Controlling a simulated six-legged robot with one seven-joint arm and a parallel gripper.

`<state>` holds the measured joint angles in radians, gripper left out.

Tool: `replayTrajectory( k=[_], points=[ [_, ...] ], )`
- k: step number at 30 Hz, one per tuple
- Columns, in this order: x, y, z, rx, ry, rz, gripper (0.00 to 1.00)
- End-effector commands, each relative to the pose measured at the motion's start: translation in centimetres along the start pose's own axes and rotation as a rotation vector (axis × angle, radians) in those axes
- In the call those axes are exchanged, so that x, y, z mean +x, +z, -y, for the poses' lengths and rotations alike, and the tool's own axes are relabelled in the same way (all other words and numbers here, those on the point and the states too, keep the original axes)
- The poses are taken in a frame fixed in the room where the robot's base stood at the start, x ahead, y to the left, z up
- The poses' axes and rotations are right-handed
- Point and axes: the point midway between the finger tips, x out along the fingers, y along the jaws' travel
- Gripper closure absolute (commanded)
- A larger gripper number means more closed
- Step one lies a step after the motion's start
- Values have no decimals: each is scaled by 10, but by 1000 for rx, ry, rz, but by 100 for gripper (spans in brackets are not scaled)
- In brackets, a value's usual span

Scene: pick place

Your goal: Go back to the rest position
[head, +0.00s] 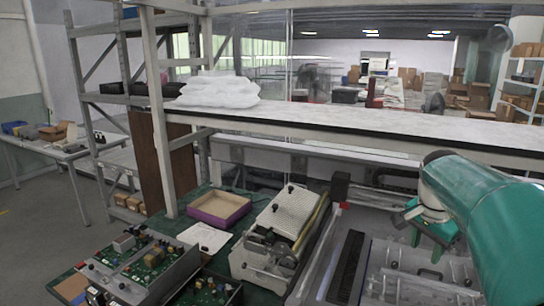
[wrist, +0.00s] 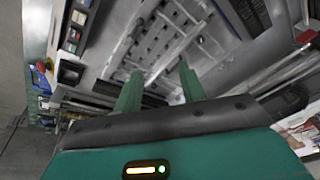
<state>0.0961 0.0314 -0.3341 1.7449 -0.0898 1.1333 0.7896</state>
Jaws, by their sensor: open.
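My gripper (head: 429,236) is at the right of the head view, at the end of my green arm, over the grey metal machine bed. In the wrist view my gripper (wrist: 158,88) shows two green fingers standing apart with nothing between them. Beyond the fingers lies a grey metal frame with slots (wrist: 165,40). In the head view my arm hides part of the machine bed and the right side of the bench.
A shelf (head: 400,128) runs above the bench, carrying white wrapped packs (head: 220,90). On the green bench stand a purple-sided tray (head: 219,210), a pale machine (head: 280,235) and circuit boards (head: 140,260). A metal post (head: 158,120) rises at the left. Floor is clear at far left.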

Motion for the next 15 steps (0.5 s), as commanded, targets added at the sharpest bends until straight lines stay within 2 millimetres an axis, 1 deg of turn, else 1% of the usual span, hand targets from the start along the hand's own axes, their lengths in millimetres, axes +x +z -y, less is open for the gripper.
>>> replayTrajectory(
  k=[1, 2, 3, 5, 6, 11, 12, 14, 15],
  points=[
    [-9, 21, -2, -71, -38, 7, 60],
    [-13, 33, -3, -115, -56, 10, 60],
    [-18, 48, -5, -175, -81, 12, 60],
    [-24, 71, -8, -265, -117, 12, 60],
    [-28, 86, -11, -325, -140, 9, 60],
    [-39, 148, -26, -566, -223, -17, 60],
    [-40, 163, -31, -628, -241, -28, 60],
    [-42, 185, -40, -718, -266, -47, 60],
    [-41, 199, -46, -779, -281, -61, 60]
  ],
)
